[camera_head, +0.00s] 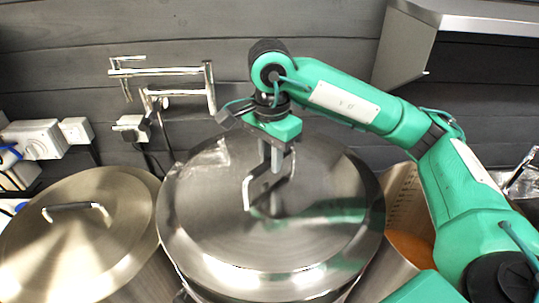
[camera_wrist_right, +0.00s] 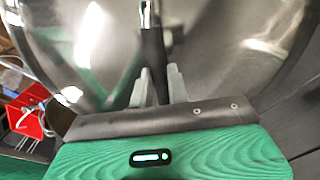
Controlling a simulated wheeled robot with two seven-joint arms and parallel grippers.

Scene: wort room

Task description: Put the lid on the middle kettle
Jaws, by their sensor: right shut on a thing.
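A large round shiny steel lid (camera_head: 215,225) fills the middle of the head view, and its underside is hidden. Its bent bar handle (camera_head: 250,192) stands up near the centre. My right gripper (camera_head: 277,160) points down from above and is shut on this handle. In the right wrist view the fingers (camera_wrist_right: 160,85) close around the dark part of the handle (camera_wrist_right: 152,50), with the lid (camera_wrist_right: 215,60) behind. The lid hides most of what is below it, so I cannot tell whether it rests on the middle kettle or hangs above. My left gripper is out of view.
A lidded kettle (camera_head: 100,245) stands at the left, close to the held lid. Right of the lid shows an open vessel's marked inner wall (camera_head: 402,195) with amber liquid (camera_head: 412,245). A wall-mounted pipe (camera_head: 160,72) and a steel hood (camera_head: 405,50) are behind.

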